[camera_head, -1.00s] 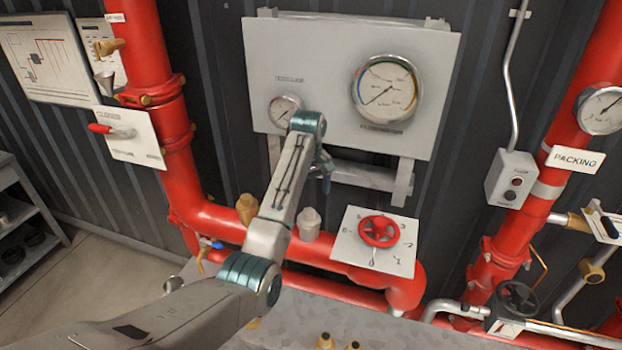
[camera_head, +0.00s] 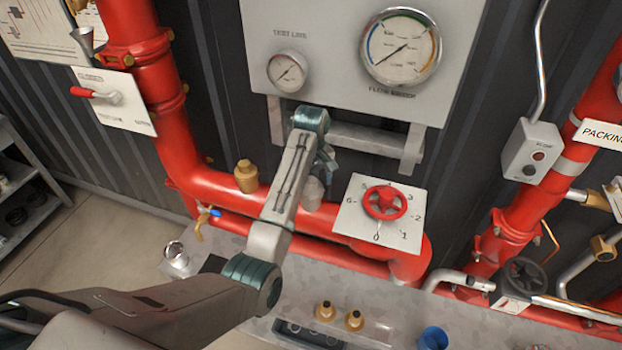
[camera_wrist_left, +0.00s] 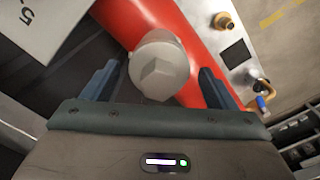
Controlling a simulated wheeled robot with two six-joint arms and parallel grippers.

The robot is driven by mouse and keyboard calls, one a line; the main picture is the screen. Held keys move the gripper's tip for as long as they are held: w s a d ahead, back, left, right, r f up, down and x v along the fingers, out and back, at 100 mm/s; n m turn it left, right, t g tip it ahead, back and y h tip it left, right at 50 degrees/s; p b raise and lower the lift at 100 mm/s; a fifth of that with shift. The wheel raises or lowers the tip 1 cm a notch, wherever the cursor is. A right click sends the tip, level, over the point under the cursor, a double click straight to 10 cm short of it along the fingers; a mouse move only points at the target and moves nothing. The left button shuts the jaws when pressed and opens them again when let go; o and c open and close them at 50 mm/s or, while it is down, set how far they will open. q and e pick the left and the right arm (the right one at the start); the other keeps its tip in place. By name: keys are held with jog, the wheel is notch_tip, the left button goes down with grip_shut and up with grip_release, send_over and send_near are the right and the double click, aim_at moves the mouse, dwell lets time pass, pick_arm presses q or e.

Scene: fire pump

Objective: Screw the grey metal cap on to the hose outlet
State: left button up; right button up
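A pale grey cap-like fitting (camera_head: 312,194) stands on the horizontal red pipe, partly hidden by my left gripper. In the left wrist view the same fitting (camera_wrist_left: 158,66) shows from above, with a square lug on top. My left gripper (camera_head: 325,170) is just above it. In the wrist view its two fingers (camera_wrist_left: 158,84) are spread on either side, with a gap to the fitting. A brass fitting (camera_head: 246,176) stands on the same pipe to the left. A shiny silver round piece (camera_head: 176,256) sits on the bench; I cannot tell which of these is the outlet.
A red handwheel on a white dial plate (camera_head: 384,202) is close on the right. The gauge panel (camera_head: 335,85) is behind and above. The bench (camera_head: 285,290) holds brass pieces (camera_head: 325,311) and a blue cup (camera_head: 433,338). A blue-handled tap (camera_head: 203,222) is at the left.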

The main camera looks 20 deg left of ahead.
pick_arm(q)
jog(key=shift+d, duration=0.1)
jog(key=c, duration=0.7)
jog(key=shift+o, duration=1.3)
jog(key=c, duration=0.5)
jog(key=m, duration=0.4)
jog(key=shift+m, duration=1.2)
pick_arm(e)
jog(key=shift+w+d, duration=0.1)
jog(key=shift+w, duration=0.65)
pick_arm(q)
jog(key=m, duration=0.3)
jog(key=shift+m, duration=2.2)
